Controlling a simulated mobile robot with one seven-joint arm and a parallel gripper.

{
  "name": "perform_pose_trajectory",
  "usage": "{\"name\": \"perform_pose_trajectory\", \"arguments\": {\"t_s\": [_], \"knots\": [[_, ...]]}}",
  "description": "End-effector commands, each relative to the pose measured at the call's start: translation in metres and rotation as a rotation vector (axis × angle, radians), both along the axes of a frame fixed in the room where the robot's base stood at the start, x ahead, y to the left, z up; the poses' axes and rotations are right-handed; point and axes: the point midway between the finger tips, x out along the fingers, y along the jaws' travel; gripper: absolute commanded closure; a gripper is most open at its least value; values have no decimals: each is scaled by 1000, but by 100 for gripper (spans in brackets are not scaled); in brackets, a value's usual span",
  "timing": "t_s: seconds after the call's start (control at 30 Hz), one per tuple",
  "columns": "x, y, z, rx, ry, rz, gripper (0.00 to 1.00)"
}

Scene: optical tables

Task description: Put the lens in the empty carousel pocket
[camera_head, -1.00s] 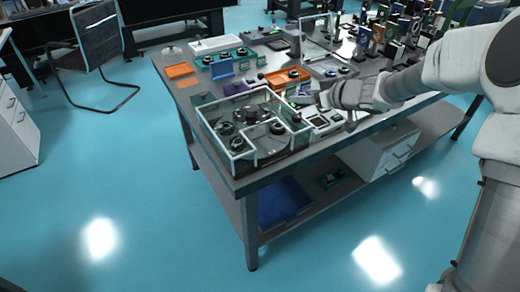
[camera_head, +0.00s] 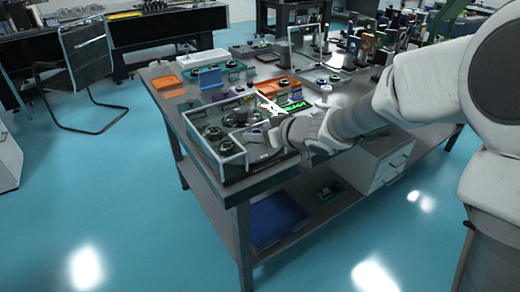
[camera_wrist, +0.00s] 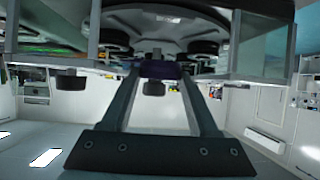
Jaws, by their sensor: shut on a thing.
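The carousel (camera_head: 222,132) is a dark round tray inside a clear-walled box on the near left corner of the table, with several black-ringed round parts around a central hub. My gripper (camera_head: 262,137) is at the box's right front side, its arm reaching in from the right. In the wrist view my gripper (camera_wrist: 160,70) is shut on a small dark purplish thing (camera_wrist: 160,69), seemingly the lens, and the carousel (camera_wrist: 165,18) shows close beyond the fingertips. I cannot tell which pocket is empty or whether the lens touches the carousel.
Clear walls with grey edges (camera_wrist: 235,42) flank the fingers in the wrist view. An orange tray (camera_head: 166,82), a blue holder (camera_head: 210,78) and a white tray (camera_head: 202,59) stand farther back. Many optics crowd the table's far right. Blue floor lies open in front.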

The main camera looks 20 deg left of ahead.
Motion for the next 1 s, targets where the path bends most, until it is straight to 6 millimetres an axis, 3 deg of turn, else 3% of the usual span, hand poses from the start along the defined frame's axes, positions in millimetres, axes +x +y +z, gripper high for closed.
{"name": "perform_pose_trajectory", "arguments": {"t_s": [0.3,0.7,0.73,0.9,1.0], "knots": [[0,0,-39,-1,0,1,94],[0,0,-42,0,0,1,94],[0,0,-42,-1,1,1,38],[0,0,-41,0,0,0,9],[0,0,-41,0,0,0,9]]}}
